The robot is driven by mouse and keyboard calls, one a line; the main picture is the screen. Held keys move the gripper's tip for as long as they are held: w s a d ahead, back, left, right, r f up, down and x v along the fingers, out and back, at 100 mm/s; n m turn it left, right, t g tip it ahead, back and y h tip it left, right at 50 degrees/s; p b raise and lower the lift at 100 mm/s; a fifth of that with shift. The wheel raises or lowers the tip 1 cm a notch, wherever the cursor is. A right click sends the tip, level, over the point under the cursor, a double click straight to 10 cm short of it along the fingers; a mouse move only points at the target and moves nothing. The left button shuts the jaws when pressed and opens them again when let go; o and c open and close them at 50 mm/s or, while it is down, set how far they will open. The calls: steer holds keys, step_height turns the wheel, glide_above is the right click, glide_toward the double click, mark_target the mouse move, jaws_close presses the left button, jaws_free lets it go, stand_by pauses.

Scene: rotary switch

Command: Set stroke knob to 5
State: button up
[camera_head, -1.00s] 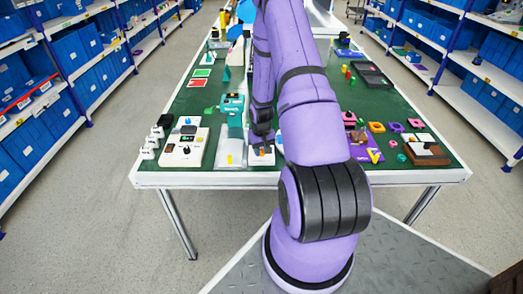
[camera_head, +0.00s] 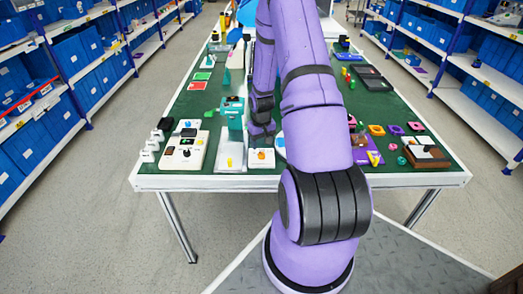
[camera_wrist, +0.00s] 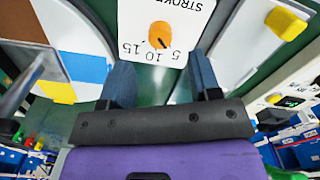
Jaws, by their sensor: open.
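The white stroke panel (camera_wrist: 180,12) shows upside down in the wrist view, with the printed marks 5, 10 and 15. Its round orange stroke knob (camera_wrist: 158,33) has a dark pointer line slanting down and right, roughly toward the 5. My gripper (camera_wrist: 162,74) is open, its two blue-grey fingers apart and empty, and the knob lies beyond the tips, untouched. In the head view the panel (camera_head: 253,164) and knob (camera_head: 261,154) sit at the table's front edge. My gripper (camera_head: 262,131) is just behind and above them there.
A teal machine on a white base (camera_head: 231,161) stands just left of the panel. A white control box (camera_head: 184,155) is farther left. A white disc (camera_head: 280,146) is right of the panel, partly hidden by my arm. Colored parts and a brown block (camera_head: 425,154) fill the right side.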

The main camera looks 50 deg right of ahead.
steer(key=shift+r, duration=2.6)
step_height(320, 180, up, 14)
steer(key=n+t+h, duration=0.1)
glide_above(260, 154)
steer(key=w+a, duration=0.2)
steer(key=a, duration=0.5)
steer(key=s+a+r+n+t, duration=0.1)
steer(key=s+a+r, duration=0.2)
steer(key=a+r, duration=0.8)
steer(key=s+a+r+n+t, duration=0.1)
steer(key=s+a+r, duration=0.5)
steer(key=s, duration=0.3)
steer(key=s+a+r+n+t+y, duration=0.1)
steer(key=s+a+r+n+t, duration=0.1)
steer(key=s+a+r, duration=0.4)
steer(key=s+r, duration=0.1)
steer(key=s, duration=0.2)
steer(key=shift+a+r, duration=0.25)
steer(key=shift+r, duration=0.15)
